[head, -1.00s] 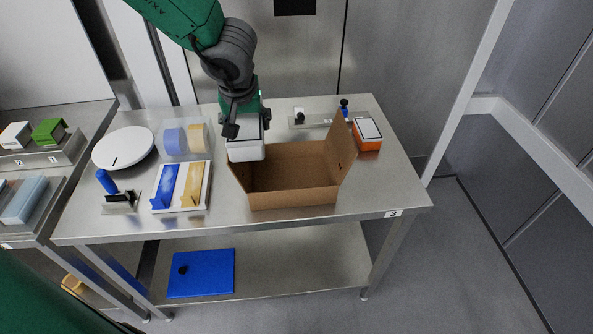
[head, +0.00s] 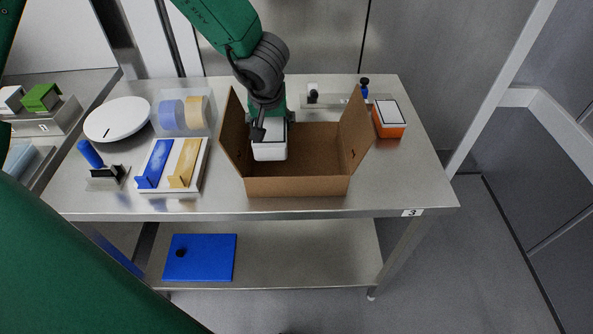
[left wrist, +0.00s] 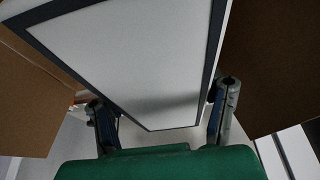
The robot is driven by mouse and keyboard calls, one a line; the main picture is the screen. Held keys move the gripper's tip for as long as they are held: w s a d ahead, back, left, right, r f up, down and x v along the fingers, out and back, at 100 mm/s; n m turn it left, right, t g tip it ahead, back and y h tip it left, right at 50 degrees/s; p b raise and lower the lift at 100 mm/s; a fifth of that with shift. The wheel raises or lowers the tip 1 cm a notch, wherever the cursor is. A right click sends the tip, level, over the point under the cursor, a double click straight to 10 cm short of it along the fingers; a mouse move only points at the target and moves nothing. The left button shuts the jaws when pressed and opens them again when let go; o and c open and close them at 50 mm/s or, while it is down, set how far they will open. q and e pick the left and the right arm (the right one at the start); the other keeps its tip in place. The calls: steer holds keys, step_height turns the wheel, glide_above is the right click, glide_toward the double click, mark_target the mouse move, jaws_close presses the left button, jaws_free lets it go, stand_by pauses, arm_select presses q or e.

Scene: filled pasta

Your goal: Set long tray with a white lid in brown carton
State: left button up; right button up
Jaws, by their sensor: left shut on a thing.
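The long tray with a white lid (head: 270,151) is in my left gripper (head: 272,118), over the left part of the open brown carton (head: 296,186). In the left wrist view the white lid (left wrist: 135,50) has a dark border and lies between the two fingers of the gripper (left wrist: 160,120). The carton's brown walls or flaps (left wrist: 265,65) show on both sides of it. In the head view the carton's side flaps stand up and its floor shows empty at the right. I cannot tell whether the tray touches the carton floor. My right gripper is not in view.
An orange box with a white top (head: 389,118) stands right of the carton. Left of it are a holder with a blue and a yellow piece (head: 201,181), tape rolls (head: 183,114), a white round plate (head: 117,120) and a blue-handled tool (head: 90,154). The steel table's front right is clear.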

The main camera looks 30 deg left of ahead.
mark_target(270, 131)
arm_select(q)
step_height(270, 131, down, 7)
steer(key=shift+d+r+b, duration=0.15)
steer(key=shift+r+b, duration=0.05)
steer(key=shift+b, duration=0.65)
step_height(270, 131, down, 4)
steer(key=shift+f+b, duration=0.1)
steer(key=shift+b, duration=0.3)
steer(key=o, duration=1.1)
steer(key=p+v, duration=0.2)
steer(key=v, duration=1)
